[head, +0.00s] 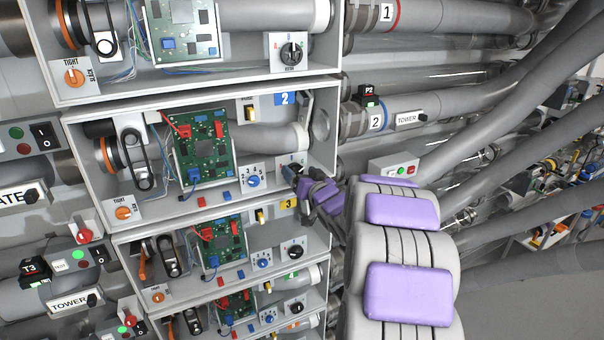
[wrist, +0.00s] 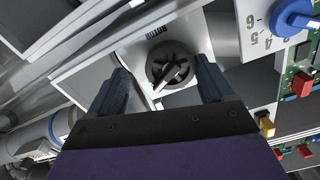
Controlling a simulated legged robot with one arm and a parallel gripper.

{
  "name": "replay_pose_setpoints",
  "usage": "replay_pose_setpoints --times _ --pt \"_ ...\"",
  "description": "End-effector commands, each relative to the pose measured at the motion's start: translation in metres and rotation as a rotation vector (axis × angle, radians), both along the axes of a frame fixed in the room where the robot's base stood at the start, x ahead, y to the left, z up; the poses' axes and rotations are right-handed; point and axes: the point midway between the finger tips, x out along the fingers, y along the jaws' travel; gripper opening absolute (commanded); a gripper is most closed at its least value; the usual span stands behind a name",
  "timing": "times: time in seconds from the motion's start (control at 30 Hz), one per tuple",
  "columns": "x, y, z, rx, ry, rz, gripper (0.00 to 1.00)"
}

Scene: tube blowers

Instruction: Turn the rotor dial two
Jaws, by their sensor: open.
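The rotor dial two is a round black knob (wrist: 170,66) on a white plate in the wrist view, with a raised bar across its face. In the head view it sits at the right end of the box with the blue label 2 (head: 285,99), where my gripper largely hides it. My gripper (head: 289,173) is at that plate. In the wrist view my gripper (wrist: 163,70) is open, with one finger on each side of the dial. I cannot tell whether the fingers touch it.
A blue numbered dial (head: 253,181) is just left of my gripper and also shows in the wrist view (wrist: 294,18). A green circuit board (head: 205,148) sits further left. Box walls and shelves lie above and below. Grey pipes (head: 480,105) fill the right side.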

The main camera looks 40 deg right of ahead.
Motion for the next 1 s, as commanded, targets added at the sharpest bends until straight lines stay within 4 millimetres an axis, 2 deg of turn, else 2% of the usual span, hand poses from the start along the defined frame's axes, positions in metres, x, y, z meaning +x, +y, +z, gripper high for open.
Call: replay_pose_setpoints --times 0.17,0.73,1.0 --pt "-0.0002 0.0037 0.0001 -0.001 0.001 0.000 0.79" --pt "0.0008 -0.0042 -0.0010 0.002 0.000 -0.001 0.25" --pt "0.0006 -0.0034 -0.0016 -0.006 0.002 0.000 0.25"
